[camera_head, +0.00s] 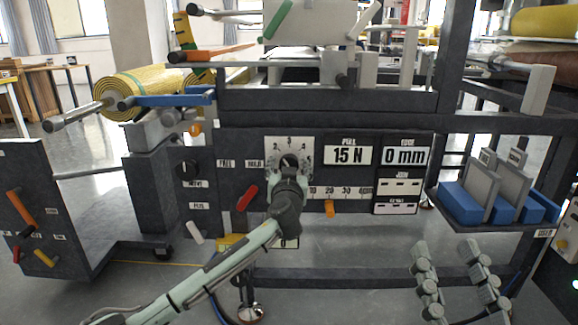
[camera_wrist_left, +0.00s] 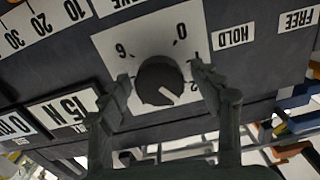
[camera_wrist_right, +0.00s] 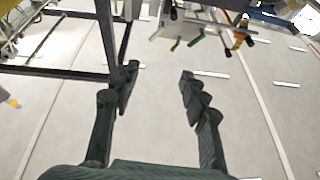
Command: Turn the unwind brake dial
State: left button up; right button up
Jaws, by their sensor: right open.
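The unwind brake dial is a round dark knob (camera_wrist_left: 160,80) with a white pointer line, on a white plate with numbers (camera_wrist_left: 118,42). In the head view the plate (camera_head: 273,147) shows on the dark machine panel, left of the "PULL 15 N" display (camera_head: 347,154). My left gripper (camera_wrist_left: 160,84) is open, with one finger on each side of the knob; a gap seems to show at both sides. In the head view my left gripper (camera_head: 289,172) covers the lower part of the dial. My right gripper (camera_wrist_right: 155,85) is open and empty, over bare floor in its wrist view.
A red lever (camera_head: 247,197) sits by the "HOLD" label, left of the dial. An orange slider (camera_head: 330,208) is on the scale to the right. A yellow mesh roll (camera_head: 140,88) is at upper left. Blue and grey blocks (camera_head: 480,195) stand on the right shelf.

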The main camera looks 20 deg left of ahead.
pick_arm(q)
jog(key=c, duration=1.1)
jog(key=shift+m, duration=1)
jog(key=m+p, duration=0.2)
jog(key=m, duration=0.1)
jog(key=shift+r+m, duration=0.1)
jog(key=shift+m, duration=0.2)
jog(key=m+p, duration=0.1)
jog(key=m, duration=0.1)
jog(key=shift+m, duration=0.3)
pick_arm(e)
jog(key=w+d+f+g+h, duration=0.1)
jog(key=d+f+g+h, duration=0.1)
jog(key=f+g, duration=0.35)
jog(key=w+d+f+g+h, duration=0.1)
jog(key=d+f+g+h, duration=0.15)
jog(key=f, duration=0.55)
pick_arm(q)
jog(key=shift+m+p, duration=0.85)
jog(key=shift+m, duration=0.35)
jog(key=shift+m+p, duration=0.55)
jog(key=shift+m, duration=0.65)
pick_arm(e)
jog(key=s+d+f+m+g+h, duration=0.1)
jog(key=s+d+f+g+h, duration=0.2)
jog(key=s+d+f+g, duration=0.2)
jog(key=shift+s+d+f+g+h, duration=0.4)
jog(key=shift+s+d+f, duration=0.7)
jog(key=shift+d+f, duration=1.35)
